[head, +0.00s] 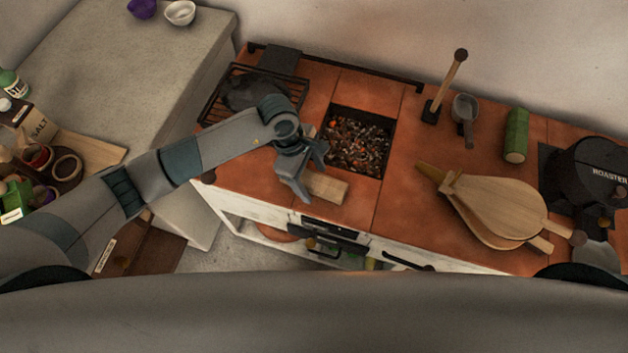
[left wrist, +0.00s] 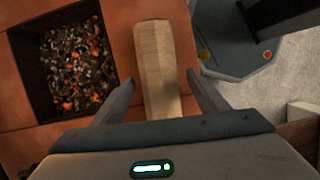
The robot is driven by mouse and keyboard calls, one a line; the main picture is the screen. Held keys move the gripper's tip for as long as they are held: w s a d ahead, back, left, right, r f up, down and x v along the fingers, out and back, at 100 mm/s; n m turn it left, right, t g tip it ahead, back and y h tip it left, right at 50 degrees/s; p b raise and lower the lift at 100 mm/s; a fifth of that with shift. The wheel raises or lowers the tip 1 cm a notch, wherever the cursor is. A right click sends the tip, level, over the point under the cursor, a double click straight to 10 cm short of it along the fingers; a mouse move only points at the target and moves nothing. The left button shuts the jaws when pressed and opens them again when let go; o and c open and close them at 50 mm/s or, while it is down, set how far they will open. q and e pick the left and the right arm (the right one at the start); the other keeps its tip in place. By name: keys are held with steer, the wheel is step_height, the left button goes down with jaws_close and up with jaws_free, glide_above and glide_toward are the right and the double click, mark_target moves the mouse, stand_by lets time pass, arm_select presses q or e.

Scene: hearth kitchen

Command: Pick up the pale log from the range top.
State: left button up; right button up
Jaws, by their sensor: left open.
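The pale log (head: 329,188) lies on the terracotta range top (head: 411,150), just in front of the ember pit. In the left wrist view the pale log (left wrist: 158,65) runs lengthwise away from me between the two fingers. My left gripper (head: 311,181) is open over the log, and part of the log is hidden beneath it in the head view. In the left wrist view the fingers of my left gripper (left wrist: 161,79) stand either side of the log with a gap on each side. I cannot tell how far above the top they are.
The ember pit (head: 358,141) is close behind the log. A black grate (head: 210,100) with a dark lump is at left. Clear tiles lie right of the pit.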

mark_target(316, 179)
arm_select(q)
steer(key=shift+c, duration=0.3)
steer(key=c, duration=1.3)
